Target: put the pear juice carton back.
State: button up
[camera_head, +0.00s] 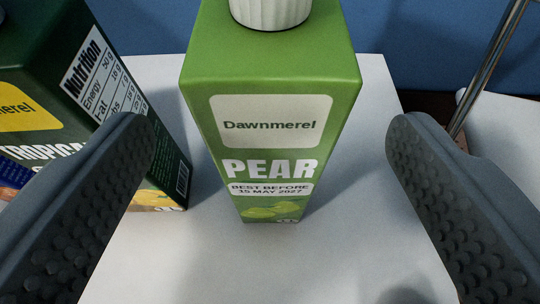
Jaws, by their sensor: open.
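The pear juice carton (275,123) is green with a white cap and a label reading "Dawnmerel PEAR". It stands upright on a white surface (345,255) in the middle of the view. My gripper (270,140) is open, with one dark, studded finger on each side of the picture. The carton shows between the two fingers, and neither finger appears to touch it. The top of the cap is cut off by the upper edge of the picture.
A dark green box (70,110) with a yellow label and "TROPICAL"-like lettering stands close on the left, partly behind my left finger. A metal rod (488,65) rises at the upper right beside another white surface (505,130). A blue wall (410,40) is behind. The white surface in front of the carton is clear.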

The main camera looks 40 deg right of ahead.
jog(key=shift+v, duration=2.2)
jog(key=s+d+r+n+t+y, duration=0.1)
jog(key=s+r+n+t+y, duration=0.2)
jog(key=r, duration=1.3)
jog(key=s+d+r+n+t+y, duration=0.1)
jog(key=s+r+t+y, duration=0.3)
jog(key=r, duration=1.1)
jog(key=s+d+r+n, duration=0.1)
jog(key=s+r, duration=0.3)
jog(key=s, duration=0.4)
jog(key=s+d+r+n+y, duration=0.1)
jog(key=s+d+r+n, duration=0.1)
jog(key=s+r, duration=0.3)
jog(key=s+d+r+n+t+y, duration=0.1)
jog(key=s+d+r+n, duration=0.1)
jog(key=s, duration=1)
notch_tip(320, 180, up, 3)
jog(key=shift+d+f, duration=0.2)
jog(key=shift+d, duration=0.25)
